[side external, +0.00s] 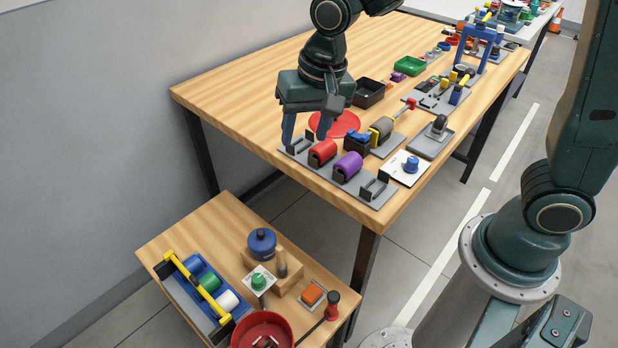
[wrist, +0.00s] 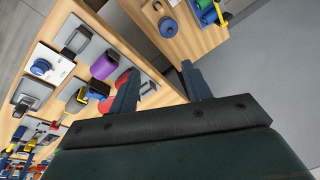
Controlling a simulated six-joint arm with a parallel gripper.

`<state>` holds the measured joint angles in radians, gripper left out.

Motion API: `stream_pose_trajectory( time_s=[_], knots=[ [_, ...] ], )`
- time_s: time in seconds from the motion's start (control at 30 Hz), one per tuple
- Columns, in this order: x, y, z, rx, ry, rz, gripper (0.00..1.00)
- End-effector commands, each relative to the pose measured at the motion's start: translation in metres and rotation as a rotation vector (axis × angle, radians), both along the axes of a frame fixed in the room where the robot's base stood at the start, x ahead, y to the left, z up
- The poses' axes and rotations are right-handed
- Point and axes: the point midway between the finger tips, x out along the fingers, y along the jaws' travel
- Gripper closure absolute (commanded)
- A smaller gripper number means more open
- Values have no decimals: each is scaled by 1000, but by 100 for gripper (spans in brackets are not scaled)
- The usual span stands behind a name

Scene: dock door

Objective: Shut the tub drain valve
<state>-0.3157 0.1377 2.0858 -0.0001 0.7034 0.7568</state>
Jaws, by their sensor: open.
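I cannot tell for sure which part is the tub drain valve. A blue knob (side external: 411,164) sits on a white plate at the main table's front edge; the wrist view shows it at the left (wrist: 41,67). A green knob (side external: 258,282) sits on a white plate on the low table, near a red round tub (side external: 263,329) partly cut off by the frame. My gripper (side external: 306,138) is open and empty, pointing down over the main table's left end, near the red cylinder (side external: 322,151). Its two fingers show apart in the wrist view (wrist: 160,72).
A purple cylinder (side external: 347,166) shares the grey rack with the red one. A red disc (side external: 336,123) and a yellow-and-grey cylinder (side external: 382,129) lie close by. The low table holds a blue pot (side external: 262,241) and a yellow-handled tote (side external: 190,283). The main table's back left is clear.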

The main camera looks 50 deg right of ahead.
Motion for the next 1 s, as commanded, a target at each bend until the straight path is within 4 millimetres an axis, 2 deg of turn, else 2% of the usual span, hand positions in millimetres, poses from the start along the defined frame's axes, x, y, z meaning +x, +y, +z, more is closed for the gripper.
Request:
stream_pose_trajectory(
  time_s=[0.2, 0.47, 0.8, 1.0],
  knots=[
    [22, 34, -45, 5, 61, -75, 51],
    [38, 74, -104, 1, 124, -170, 51],
    [39, 119, -189, -21, 194, -292, 51],
    [37, 132, -217, -29, 211, -334, 51]
  ],
)
